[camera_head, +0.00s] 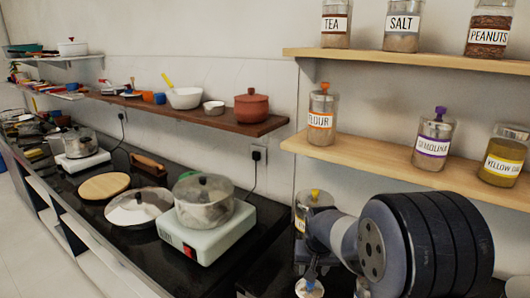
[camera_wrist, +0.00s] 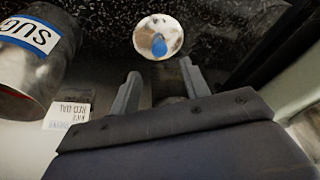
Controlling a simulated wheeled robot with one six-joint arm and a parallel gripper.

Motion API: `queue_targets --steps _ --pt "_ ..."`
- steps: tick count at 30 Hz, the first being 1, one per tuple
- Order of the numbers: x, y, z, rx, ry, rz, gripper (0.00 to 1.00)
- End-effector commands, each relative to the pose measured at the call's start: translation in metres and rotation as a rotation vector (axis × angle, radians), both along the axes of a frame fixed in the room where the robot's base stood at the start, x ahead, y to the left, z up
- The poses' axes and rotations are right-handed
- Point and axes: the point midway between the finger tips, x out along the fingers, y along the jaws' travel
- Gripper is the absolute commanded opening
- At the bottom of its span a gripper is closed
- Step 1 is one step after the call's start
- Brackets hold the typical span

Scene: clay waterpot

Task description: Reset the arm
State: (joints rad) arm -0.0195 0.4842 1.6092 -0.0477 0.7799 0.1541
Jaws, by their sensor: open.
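My gripper (camera_wrist: 160,68) shows in the wrist view with its two grey fingers apart and nothing between them. A round pale lid with a blue knob (camera_wrist: 159,36) lies just beyond the fingertips, apart from them. In the head view my arm's dark, thick wrist part fills the lower right, in front of the counter below the shelves.
A jar labelled "SUG" (camera_wrist: 36,50) is close at the left in the wrist view. Wooden shelves (camera_head: 400,165) with labelled jars stand above my arm. A clay pot (camera_head: 251,110) sits on the dark shelf. A stove (camera_head: 205,235) carries a lidded pot (camera_head: 203,205).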

Motion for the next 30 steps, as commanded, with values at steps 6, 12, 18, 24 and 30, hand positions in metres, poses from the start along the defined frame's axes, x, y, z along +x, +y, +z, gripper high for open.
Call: queue_targets --steps 6,12,18,24,30 --pt "0.010 -0.001 -0.042 0.000 0.005 0.000 0.44" --pt "0.018 -0.002 -0.073 -0.001 0.002 0.000 0.44" --pt "0.019 -0.002 -0.053 0.000 -0.003 0.000 0.44" --pt "0.018 -0.002 -0.047 0.000 0.000 0.000 0.44" --pt "0.018 -0.002 -0.047 0.000 0.000 0.000 0.44"
